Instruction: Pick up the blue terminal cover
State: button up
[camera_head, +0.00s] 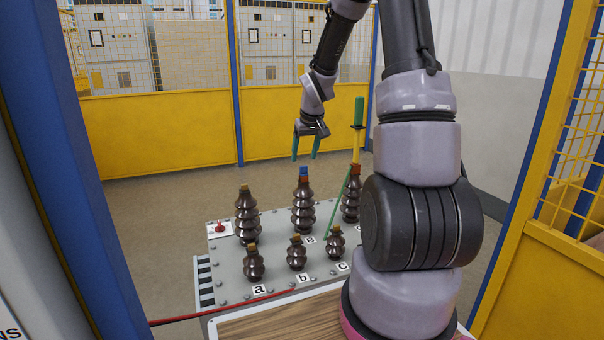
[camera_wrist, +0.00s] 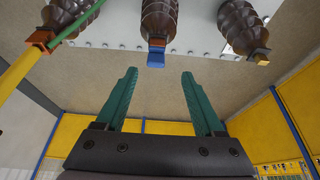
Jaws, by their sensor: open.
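The blue terminal cover (camera_head: 304,171) sits on top of the brown ribbed insulator (camera_head: 303,205) at the back middle, by label B. In the wrist view the blue cover (camera_wrist: 156,59) shows at the end of that insulator, with an orange-brown part against it. My gripper (camera_head: 305,154) is open and empty, with its green fingers pointing down above the cover. In the wrist view the gap between the fingertips (camera_wrist: 158,76) lines up sideways with the cover. The fingers look apart from it.
A yellow-capped insulator (camera_head: 247,215) stands left of it. Another insulator (camera_head: 351,197), orange-topped, stands right, beside a yellow and green upright tool (camera_head: 358,125) and a leaning green rod (camera_head: 338,205). Shorter insulators stand in front on the grey plate (camera_head: 225,280). Yellow fencing (camera_head: 160,130) lies behind.

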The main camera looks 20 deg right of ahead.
aim_at(304, 166)
jog(key=x, duration=0.6)
jog(key=shift+w+d+f, duration=0.15)
jog(key=shift+w+d, duration=0.05)
jog(key=shift+d, duration=0.15)
jog(key=shift+c, duration=0.3)
grip_shut()
